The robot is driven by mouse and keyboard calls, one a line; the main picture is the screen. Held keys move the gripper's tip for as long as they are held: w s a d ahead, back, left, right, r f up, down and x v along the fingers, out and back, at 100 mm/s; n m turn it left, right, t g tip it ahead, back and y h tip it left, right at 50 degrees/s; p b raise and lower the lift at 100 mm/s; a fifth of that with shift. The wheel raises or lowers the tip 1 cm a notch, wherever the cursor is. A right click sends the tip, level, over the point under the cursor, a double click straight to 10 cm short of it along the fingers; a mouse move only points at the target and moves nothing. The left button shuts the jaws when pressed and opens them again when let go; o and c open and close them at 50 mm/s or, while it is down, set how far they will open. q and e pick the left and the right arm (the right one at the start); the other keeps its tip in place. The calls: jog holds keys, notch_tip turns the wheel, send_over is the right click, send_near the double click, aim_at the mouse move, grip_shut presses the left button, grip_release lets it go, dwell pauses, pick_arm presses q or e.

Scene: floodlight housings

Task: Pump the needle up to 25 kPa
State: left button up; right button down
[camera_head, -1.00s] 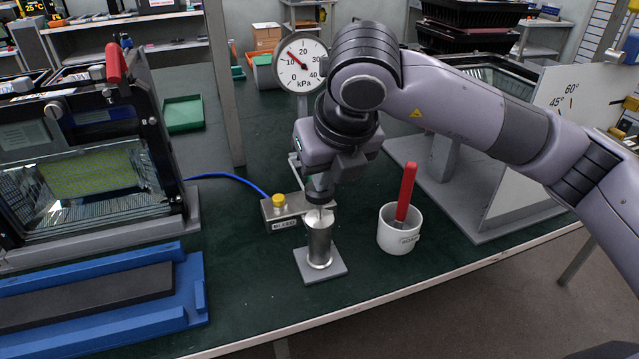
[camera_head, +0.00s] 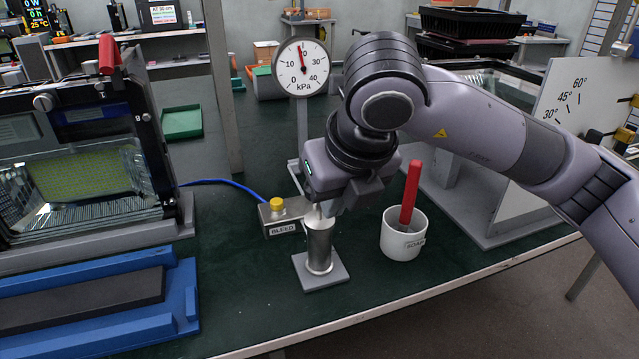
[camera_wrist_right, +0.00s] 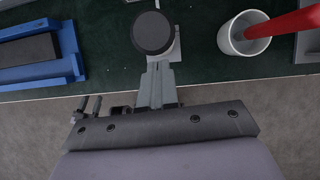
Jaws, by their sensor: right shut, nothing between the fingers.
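The round gauge (camera_head: 302,67) stands on a post at the back of the bench, and its red needle points nearly straight up, a little short of the 20 mark. The pump is a silver cylinder (camera_head: 319,248) upright on a square grey plate near the front edge. My right gripper (camera_head: 326,212) is shut and empty at the pump's top, hiding part of it. In the right wrist view a dark round knob (camera_wrist_right: 153,32) shows over the pump plate, just beyond my gripper fingers (camera_wrist_right: 155,75). I cannot tell whether they touch. My left gripper is out of view.
A BLEED block (camera_head: 284,217) with a yellow button and blue hose sits left of the pump. A white SOAP cup (camera_head: 403,243) with a red handle stands close on the right. A floodlight housing (camera_head: 75,180) and blue cradle (camera_head: 190,300) are on the left.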

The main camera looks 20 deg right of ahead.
jog(key=shift+r, duration=0.1)
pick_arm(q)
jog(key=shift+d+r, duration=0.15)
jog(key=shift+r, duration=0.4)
pick_arm(e)
jog(key=v, duration=0.7)
pick_arm(q)
jog(key=shift+p, duration=0.3)
dwell(0.4)
